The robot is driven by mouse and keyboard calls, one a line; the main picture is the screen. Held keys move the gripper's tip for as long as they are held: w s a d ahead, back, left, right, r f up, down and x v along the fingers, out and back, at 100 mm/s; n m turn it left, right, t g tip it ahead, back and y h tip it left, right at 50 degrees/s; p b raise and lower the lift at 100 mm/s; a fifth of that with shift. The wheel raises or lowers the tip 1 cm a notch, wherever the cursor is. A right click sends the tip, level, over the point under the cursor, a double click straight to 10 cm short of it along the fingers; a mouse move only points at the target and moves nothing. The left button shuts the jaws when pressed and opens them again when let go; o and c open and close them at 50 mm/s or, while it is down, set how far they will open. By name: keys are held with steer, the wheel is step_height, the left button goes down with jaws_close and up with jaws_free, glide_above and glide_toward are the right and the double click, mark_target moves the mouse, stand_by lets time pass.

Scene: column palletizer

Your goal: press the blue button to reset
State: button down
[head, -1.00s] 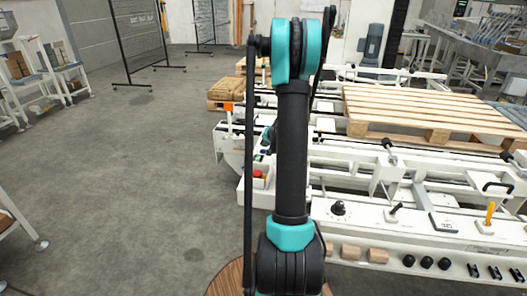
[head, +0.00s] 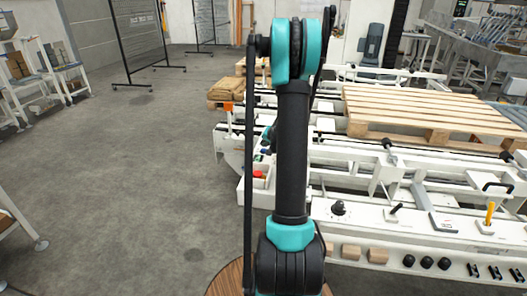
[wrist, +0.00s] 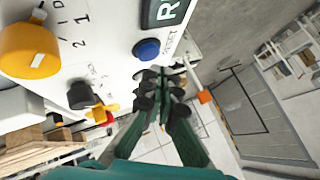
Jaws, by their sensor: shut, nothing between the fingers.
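The blue button (wrist: 147,49) is a round blue cap on a white panel, in the upper middle of the wrist view. Printed lettering runs beside it. My gripper (wrist: 160,76) has its dark fingertips together, with nothing between them. The tips show just below and right of the button in the picture. They look close to it, but I cannot tell the remaining gap or whether they touch. The button's face is not covered. In the head view my arm blocks the middle, and I cannot make out the gripper or the button there.
A red button (head: 258,174) shows left of my arm. A wooden pallet (head: 430,103) lies on the white machine. Open floor (head: 130,180) lies left.

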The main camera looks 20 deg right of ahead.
mark_target(264, 151)
steer(key=shift+f, duration=0.2)
steer(key=shift+f, duration=0.2)
steer(key=shift+f, duration=0.45)
stand_by(0.9)
steer(key=shift+r, duration=0.85)
steer(key=shift+r, duration=2.5)
